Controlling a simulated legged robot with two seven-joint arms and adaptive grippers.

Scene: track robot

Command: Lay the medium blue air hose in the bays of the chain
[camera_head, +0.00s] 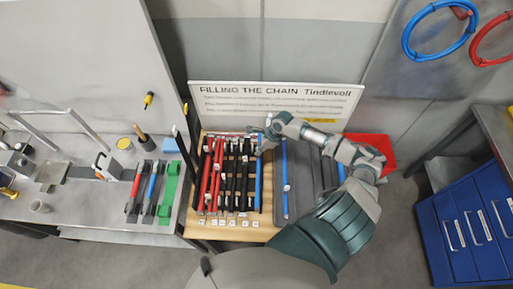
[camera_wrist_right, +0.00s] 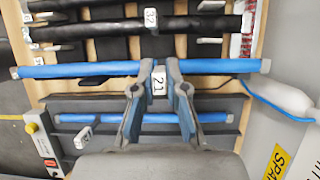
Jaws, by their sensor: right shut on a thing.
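The chain (camera_head: 232,140) lies on a wooden board in the head view, its dark bays holding red and black hoses (camera_head: 215,175). A blue hose (camera_head: 258,190) runs along the right side of the board. In the right wrist view, a blue hose (camera_wrist_right: 95,69) lies across the fingers, with a white tag (camera_wrist_right: 159,84) reading 21 between them. My right gripper (camera_head: 266,137) is shut on this blue hose; the fingers (camera_wrist_right: 160,72) hide part of it. Another blue hose (camera_head: 284,165) lies on the grey tray (camera_head: 305,190), also seen beyond the fingers (camera_wrist_right: 210,118). My left gripper is out of view.
A sign (camera_head: 275,103) stands behind the board, and a red bin (camera_head: 372,152) is behind my right arm. The left bench (camera_head: 85,215) carries tools and coloured holders. A blue drawer cabinet (camera_head: 465,235) stands at the right; blue and red coils (camera_head: 440,30) hang above it.

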